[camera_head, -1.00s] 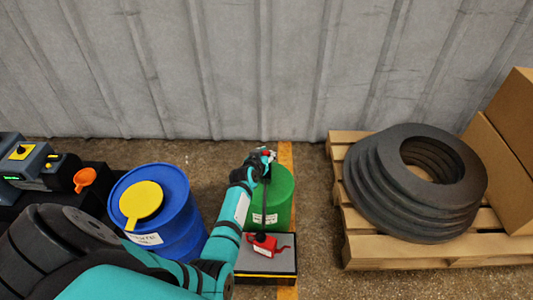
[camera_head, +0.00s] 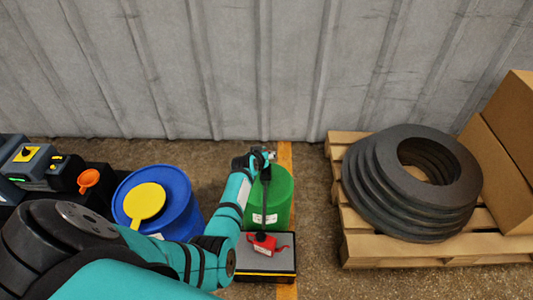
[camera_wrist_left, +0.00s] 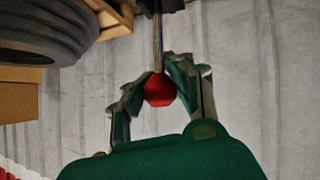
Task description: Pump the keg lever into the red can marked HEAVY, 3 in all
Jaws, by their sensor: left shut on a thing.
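The green keg (camera_head: 280,196) with a white label stands on the floor near the wall. The red can (camera_head: 264,243) sits in front of it on a low dark box; its marking is too small to read. A thin dark rod (camera_head: 264,200) runs in front of the keg, between my left gripper and the can. My left gripper (camera_head: 262,158) is above the keg. In the left wrist view, its fingers are closed around a red ball knob (camera_wrist_left: 159,90) on a thin rod. The knob is hidden in the head view. My right gripper is not in view.
A blue drum (camera_head: 178,205) with a yellow funnel-like piece (camera_head: 145,201) stands left of the keg. Dark equipment with an orange funnel (camera_head: 89,179) is farther left. A pallet (camera_head: 380,247) with stacked black rings (camera_head: 410,190) stands to the right. Bare floor lies between keg and pallet.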

